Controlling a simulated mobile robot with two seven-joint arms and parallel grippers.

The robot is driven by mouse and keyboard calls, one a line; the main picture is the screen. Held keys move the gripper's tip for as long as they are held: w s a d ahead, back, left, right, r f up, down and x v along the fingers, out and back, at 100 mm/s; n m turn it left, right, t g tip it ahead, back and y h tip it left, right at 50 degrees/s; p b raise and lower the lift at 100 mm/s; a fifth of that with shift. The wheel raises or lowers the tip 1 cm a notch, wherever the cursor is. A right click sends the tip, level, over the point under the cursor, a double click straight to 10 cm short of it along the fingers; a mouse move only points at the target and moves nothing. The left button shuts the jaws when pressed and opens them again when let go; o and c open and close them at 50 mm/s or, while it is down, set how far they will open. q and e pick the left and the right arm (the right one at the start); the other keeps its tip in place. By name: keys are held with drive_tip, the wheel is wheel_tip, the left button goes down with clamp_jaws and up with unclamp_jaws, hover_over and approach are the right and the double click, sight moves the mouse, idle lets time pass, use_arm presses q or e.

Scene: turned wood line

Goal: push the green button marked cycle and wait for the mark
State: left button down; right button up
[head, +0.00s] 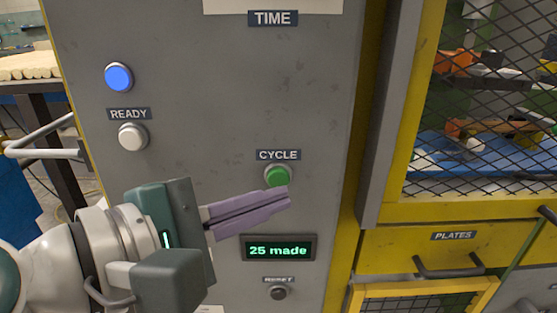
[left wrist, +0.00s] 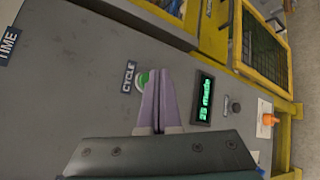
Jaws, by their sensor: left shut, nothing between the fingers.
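The green button (head: 278,175) sits on a grey panel (head: 220,95) under a label reading CYCLE (head: 278,154). In the left wrist view the button (left wrist: 142,80) is partly hidden behind the fingers. My left gripper (head: 288,198) is shut and empty, its purple fingertips just below the button in the head view. I cannot tell whether they touch it. A display (head: 278,249) below reads "25 made" in green. My right gripper is not in view.
A blue lit button (head: 118,77) and a white button (head: 132,137) by the READY label are at the panel's left. A small dark knob (head: 278,293) is below the display. A yellow-framed mesh cage (head: 480,130) and PLATES drawer (head: 430,250) stand at right.

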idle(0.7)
use_arm(q)
drive_tip(key=shift+w, duration=0.45)
drive_tip(key=shift+w, duration=0.35)
idle(0.4)
drive_tip(key=shift+s, duration=0.1)
drive_tip(key=shift+s+p, duration=0.45)
drive_tip(key=shift+s, duration=0.25)
drive_tip(key=shift+s, duration=0.1)
drive_tip(key=s+p, duration=0.1)
drive_tip(key=s, duration=0.3)
drive_tip(key=shift+s+p, duration=0.3)
drive_tip(key=shift+s, duration=0.1)
